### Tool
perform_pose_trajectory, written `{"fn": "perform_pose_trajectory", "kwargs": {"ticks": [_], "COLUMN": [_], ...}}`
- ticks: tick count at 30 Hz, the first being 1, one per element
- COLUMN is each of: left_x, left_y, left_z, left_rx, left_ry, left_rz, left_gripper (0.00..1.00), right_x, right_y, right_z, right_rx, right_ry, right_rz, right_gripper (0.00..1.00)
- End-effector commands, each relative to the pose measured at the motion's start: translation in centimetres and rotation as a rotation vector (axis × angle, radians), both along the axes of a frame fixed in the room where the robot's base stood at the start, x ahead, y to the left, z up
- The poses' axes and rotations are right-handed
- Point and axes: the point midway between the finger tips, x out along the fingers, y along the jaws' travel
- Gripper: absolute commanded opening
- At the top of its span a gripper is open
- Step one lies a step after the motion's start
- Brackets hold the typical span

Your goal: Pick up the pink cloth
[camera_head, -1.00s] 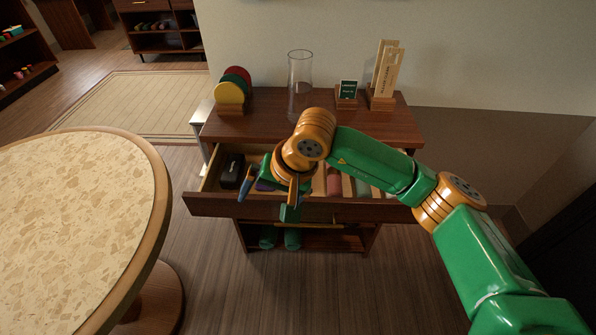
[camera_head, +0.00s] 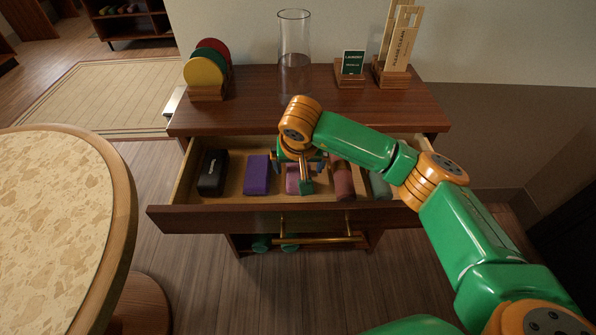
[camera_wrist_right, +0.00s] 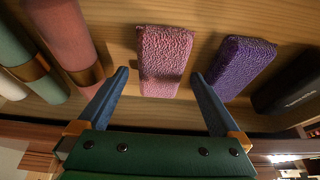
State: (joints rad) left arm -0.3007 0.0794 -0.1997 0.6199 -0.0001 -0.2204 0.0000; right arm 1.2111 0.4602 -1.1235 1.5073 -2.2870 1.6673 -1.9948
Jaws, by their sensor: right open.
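The pink cloth (camera_wrist_right: 165,58) is a folded, textured block lying on the wooden drawer floor, seen in the right wrist view. In the head view, part of the pink cloth (camera_head: 292,180) shows behind my right gripper. My right gripper (camera_wrist_right: 160,82) is open, with one blue finger on each side of the near end of the cloth. The fingers look apart from the cloth; their height above it is hard to tell. In the head view, my right gripper (camera_head: 303,175) is over the open drawer (camera_head: 225,217), pointing down. My left gripper is not in view.
A purple cloth (camera_head: 257,175) and a black case (camera_head: 213,172) lie left of the pink cloth in the drawer. Rolled red (camera_head: 342,182) and grey-green (camera_head: 380,186) cloths lie to its right. A glass cylinder (camera_head: 294,60) stands on the cabinet top. A round table (camera_head: 60,210) is at left.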

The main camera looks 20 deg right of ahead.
Motion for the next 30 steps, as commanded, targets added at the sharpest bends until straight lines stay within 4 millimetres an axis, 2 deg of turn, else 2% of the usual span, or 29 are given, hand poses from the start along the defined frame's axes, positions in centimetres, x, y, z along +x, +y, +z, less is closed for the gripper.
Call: {"fn": "perform_pose_trajectory", "kwargs": {"ticks": [3,9,10,19,26,30], "left_x": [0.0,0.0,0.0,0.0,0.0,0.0], "left_y": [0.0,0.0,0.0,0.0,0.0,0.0], "left_z": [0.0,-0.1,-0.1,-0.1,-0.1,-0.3], "left_rx": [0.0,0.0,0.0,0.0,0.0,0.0], "left_ry": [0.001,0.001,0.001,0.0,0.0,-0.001], "left_rz": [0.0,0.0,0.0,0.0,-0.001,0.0], "left_gripper": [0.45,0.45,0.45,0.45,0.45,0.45], "right_x": [0.5,0.7,0.7,0.7,0.7,0.7], "right_y": [-0.1,-0.2,-0.2,-0.1,-0.1,-0.1], "right_z": [-1.4,-1.5,-1.5,-1.5,-1.4,0.0], "right_rx": [0.001,0.0,0.0,0.002,0.002,0.001], "right_ry": [0.0,-0.002,-0.002,-0.003,-0.003,-0.007], "right_rz": [0.0,0.0,0.0,0.0,0.0,0.0], "right_gripper": [1.0,1.0,0.97,0.17,0.17,0.17]}}
